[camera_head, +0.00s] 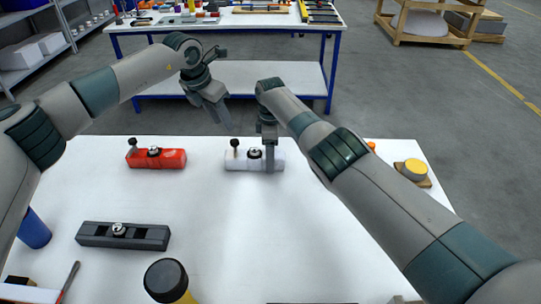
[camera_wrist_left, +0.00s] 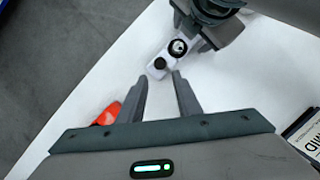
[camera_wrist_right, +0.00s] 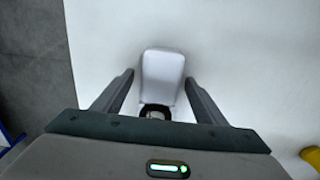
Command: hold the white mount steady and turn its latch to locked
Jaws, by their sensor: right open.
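The white mount (camera_head: 233,164) lies on the white table beyond its middle, a low block. A dark upright stalk with a black knob (camera_head: 235,143) stands at its left end, and a silver-topped round fitting (camera_head: 254,153) sits near its middle. I cannot tell which way its latch is set. My right gripper (camera_head: 269,158) is open over the mount's right end; in the right wrist view the mount (camera_wrist_right: 163,72) lies between its fingers, with gaps at both sides. My left gripper (camera_head: 217,110) is open above and behind the mount; in the left wrist view the knob (camera_wrist_left: 160,63) lies ahead of its fingertips.
A red mount (camera_head: 170,160) lies to the left, and a dark grey mount (camera_head: 95,234) nearer. A black-capped yellow bottle (camera_head: 167,278) stands at the front, a blue cup (camera_head: 33,230) at left. A yellow round piece (camera_head: 414,170) sits at right. The table's middle is clear.

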